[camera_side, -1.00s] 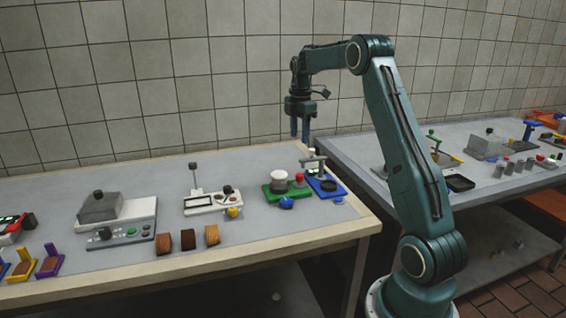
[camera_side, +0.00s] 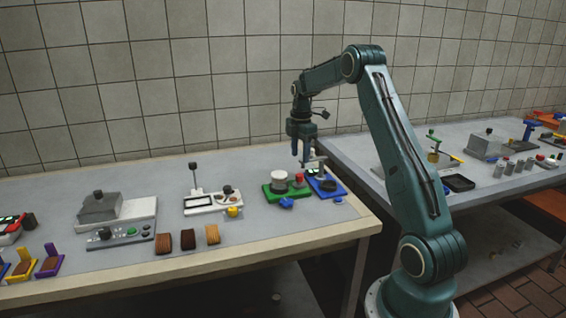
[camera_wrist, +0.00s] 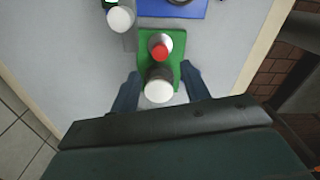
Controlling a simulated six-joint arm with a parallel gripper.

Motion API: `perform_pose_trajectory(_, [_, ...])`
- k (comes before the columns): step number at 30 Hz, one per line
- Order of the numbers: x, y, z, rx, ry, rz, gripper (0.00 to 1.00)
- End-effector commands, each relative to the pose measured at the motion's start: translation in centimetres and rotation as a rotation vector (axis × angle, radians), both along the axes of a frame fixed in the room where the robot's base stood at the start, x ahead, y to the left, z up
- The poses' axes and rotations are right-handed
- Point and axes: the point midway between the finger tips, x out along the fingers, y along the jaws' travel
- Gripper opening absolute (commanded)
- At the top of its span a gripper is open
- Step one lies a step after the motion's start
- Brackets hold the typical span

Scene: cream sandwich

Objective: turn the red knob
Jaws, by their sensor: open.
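The red knob (camera_side: 299,178) sits on a green base (camera_side: 291,194) near the right end of the near table. In the wrist view the red knob (camera_wrist: 159,51) shows as a red top on a pale round body. A white round-topped part (camera_side: 279,176) stands beside it on the same base; it also shows in the wrist view (camera_wrist: 158,90). My gripper (camera_side: 300,164) points down above the green base, apart from the knob. In the wrist view my gripper's (camera_wrist: 160,72) fingers are open, on either side of the white part, with nothing between them at their height that I can confirm.
A blue base (camera_side: 327,187) with a dark round part and a grey post with a crossbar stand just right of the green base. A blue piece (camera_side: 286,203) is at its front. A white device (camera_side: 207,203) is to the left. The table's right edge (camera_side: 372,215) is close.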

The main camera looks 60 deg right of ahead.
Motion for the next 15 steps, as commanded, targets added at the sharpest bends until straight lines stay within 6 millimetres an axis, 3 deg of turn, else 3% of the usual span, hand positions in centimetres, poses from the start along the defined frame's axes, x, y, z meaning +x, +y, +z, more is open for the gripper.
perform_pose_trajectory(6, [-0.1,0.1,-3.5,0.003,0.003,0.0,0.46])
perform_pose_trajectory(15, [0.0,0.0,-6.7,0.0,0.001,0.0,0.46])
